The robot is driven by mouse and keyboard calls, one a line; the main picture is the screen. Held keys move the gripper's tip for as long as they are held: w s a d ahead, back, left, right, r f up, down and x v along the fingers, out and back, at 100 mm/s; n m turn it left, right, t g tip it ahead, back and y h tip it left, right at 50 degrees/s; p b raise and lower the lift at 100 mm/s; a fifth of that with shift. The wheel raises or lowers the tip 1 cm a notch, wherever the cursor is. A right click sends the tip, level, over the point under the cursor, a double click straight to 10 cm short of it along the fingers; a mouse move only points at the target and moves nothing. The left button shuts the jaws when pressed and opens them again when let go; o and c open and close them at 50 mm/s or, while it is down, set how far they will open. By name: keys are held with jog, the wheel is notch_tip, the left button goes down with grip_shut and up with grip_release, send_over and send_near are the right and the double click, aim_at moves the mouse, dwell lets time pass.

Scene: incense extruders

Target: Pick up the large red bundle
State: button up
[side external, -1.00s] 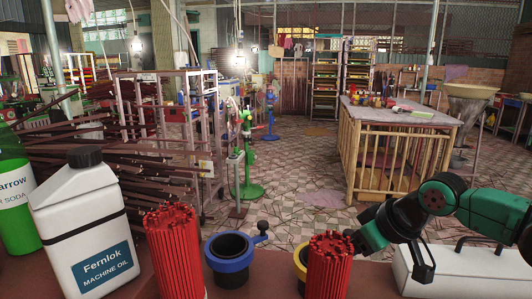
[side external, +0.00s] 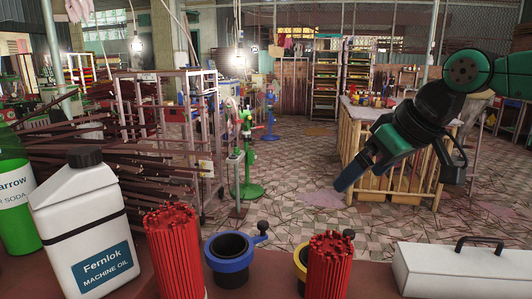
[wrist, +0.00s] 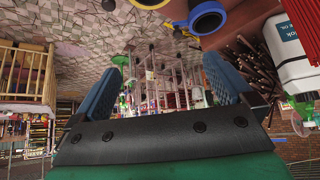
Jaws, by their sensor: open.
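Two red bundles of thin sticks stand upright on the red-brown table in the side external view. The left red bundle (side external: 175,255) looks a little bigger and stands to the right of the white oil jug. The right red bundle (side external: 328,268) stands in front of a yellow-rimmed cup. The bottoms of both are cut off by the frame edge. My gripper (side external: 346,182) is open and empty, in the air above and behind the right bundle, apart from both. In the wrist view, its two blue fingers (wrist: 163,84) are spread with nothing between them.
A blue-rimmed black cup (side external: 232,260) stands between the bundles; the yellow-rimmed cup (side external: 300,260) is partly hidden. The white oil jug (side external: 80,220) and a green bottle (side external: 14,200) are at left. A white box with a black handle (side external: 460,270) is at right.

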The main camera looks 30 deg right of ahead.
notch_tip(320, 180, up, 6)
jog(key=n+g+y, duration=0.3)
jog(key=n+g, duration=0.1)
jog(key=n, duration=0.5)
send_over(171, 217)
jog(key=d, duration=0.1)
jog(key=shift+s+d+f, duration=0.15)
jog(key=shift+s+f, duration=0.2)
jog(key=shift+s, duration=0.05)
jog(key=f, duration=0.4)
jog(key=shift+a+f, duration=0.15)
jog(key=shift+a, duration=0.1)
jog(key=shift+f, duration=0.55)
jog(key=shift+x, duration=2.7)
grip_shut()
